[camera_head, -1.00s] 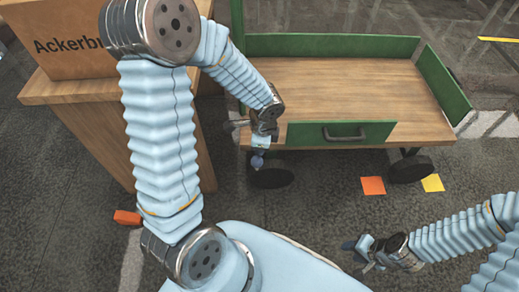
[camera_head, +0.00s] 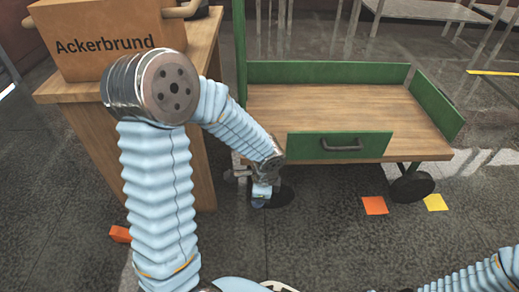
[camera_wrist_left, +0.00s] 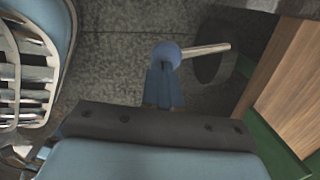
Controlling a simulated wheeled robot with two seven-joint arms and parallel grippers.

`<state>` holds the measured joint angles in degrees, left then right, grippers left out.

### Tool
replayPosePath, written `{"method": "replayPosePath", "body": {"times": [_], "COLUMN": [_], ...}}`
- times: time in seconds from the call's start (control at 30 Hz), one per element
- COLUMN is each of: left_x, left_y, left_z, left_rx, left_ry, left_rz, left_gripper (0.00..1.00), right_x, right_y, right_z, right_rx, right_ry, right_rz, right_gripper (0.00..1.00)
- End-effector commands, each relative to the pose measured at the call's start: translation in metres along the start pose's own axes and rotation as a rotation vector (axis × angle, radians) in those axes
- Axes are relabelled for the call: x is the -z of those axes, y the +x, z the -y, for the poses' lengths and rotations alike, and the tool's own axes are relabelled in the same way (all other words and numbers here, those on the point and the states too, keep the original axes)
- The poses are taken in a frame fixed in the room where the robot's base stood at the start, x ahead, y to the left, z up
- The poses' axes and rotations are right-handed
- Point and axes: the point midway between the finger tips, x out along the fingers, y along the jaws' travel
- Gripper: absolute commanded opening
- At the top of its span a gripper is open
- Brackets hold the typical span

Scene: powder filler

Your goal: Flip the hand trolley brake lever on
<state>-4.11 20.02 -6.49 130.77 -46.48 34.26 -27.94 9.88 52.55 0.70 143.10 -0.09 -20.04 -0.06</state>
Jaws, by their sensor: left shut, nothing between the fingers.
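The hand trolley (camera_head: 345,105) has a wooden deck, green side boards and a green front panel with a grey handle. My left gripper (camera_head: 261,199) is low at its front left corner, in front of a dark wheel (camera_head: 286,192). In the left wrist view the gripper's blue fingers (camera_wrist_left: 163,88) are shut and empty. My right gripper is out of view.
A wooden table (camera_head: 185,95) with a cardboard box (camera_head: 105,42) marked "Ackerbrund" stands left of the trolley. Orange (camera_head: 374,205) and yellow (camera_head: 435,202) squares lie on the floor by the right wheel (camera_head: 412,186).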

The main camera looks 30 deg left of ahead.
Motion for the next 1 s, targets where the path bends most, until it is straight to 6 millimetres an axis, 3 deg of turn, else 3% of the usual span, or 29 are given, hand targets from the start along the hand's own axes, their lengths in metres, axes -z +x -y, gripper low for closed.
{"method": "replayPosePath", "body": {"times": [0.73, 0.87, 1.0], "left_x": [0.001, 0.004, 0.009], "left_y": [0.009, -0.005, -0.036], "left_z": [-0.004, 0.000, 0.009], "left_rx": [-0.010, -0.007, 0.001], "left_ry": [0.001, 0.001, -0.001], "left_rz": [0.001, 0.000, -0.001], "left_gripper": [0.00, 0.00, 0.00], "right_x": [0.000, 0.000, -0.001], "right_y": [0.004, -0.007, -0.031], "right_z": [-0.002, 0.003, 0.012], "right_rx": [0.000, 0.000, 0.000], "right_ry": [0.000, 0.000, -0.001], "right_rz": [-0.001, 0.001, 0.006], "right_gripper": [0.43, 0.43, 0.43]}}
